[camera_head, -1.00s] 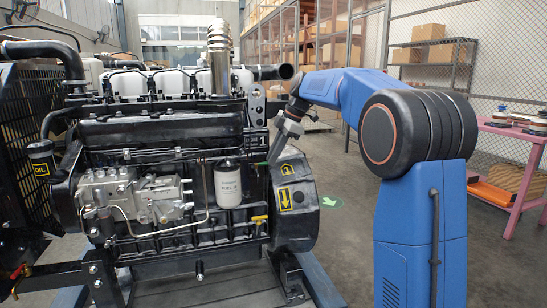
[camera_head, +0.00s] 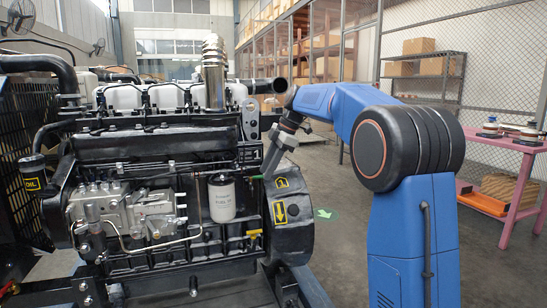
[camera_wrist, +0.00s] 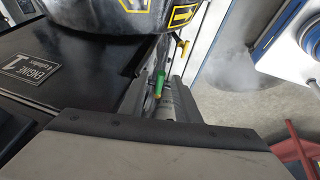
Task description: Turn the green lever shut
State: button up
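The green lever (camera_head: 256,178) is a small green handle on the side of the black diesel engine (camera_head: 150,145), just right of the white fuel filter (camera_head: 221,198). My gripper (camera_head: 268,174) comes down from the upper right and its tips are close to the lever. In the wrist view the green lever (camera_wrist: 160,82) shows between the two fingers of my gripper (camera_wrist: 160,88), which stand apart. I cannot tell whether a finger touches the lever. The lever's base is partly hidden.
A yellow-handled valve (camera_head: 254,232) sits below the green lever, and it also shows in the wrist view (camera_wrist: 182,45). The round black housing (camera_head: 298,238) with yellow labels is close beside my gripper. A pink table (camera_head: 500,143) stands at the right. Open floor lies between.

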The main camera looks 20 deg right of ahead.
jog(key=v, duration=1.7)
jog(key=shift+w+r, duration=0.1)
jog(key=s+a+f+m+h, duration=0.1)
jog(key=s+a+f+m, duration=0.15)
jog(key=s, duration=0.45)
jog(key=s+a+f+m+t+h, duration=0.1)
jog(key=s+f+m, duration=0.3)
jog(key=s, duration=0.3)
jog(key=s+a+f+m, duration=0.2)
jog(key=s+f+m, duration=0.15)
jog(key=s, duration=0.35)
jog(key=s+f+m+t+h, duration=0.1)
jog(key=s+f+m, duration=0.7)
jog(key=s+f, duration=1.5)
notch_tip(320, 180, down, 2)
jog(key=shift+d+f+m+t+h, duration=0.25)
jog(key=shift+d+h, duration=0.2)
jog(key=shift+h, duration=0.35)
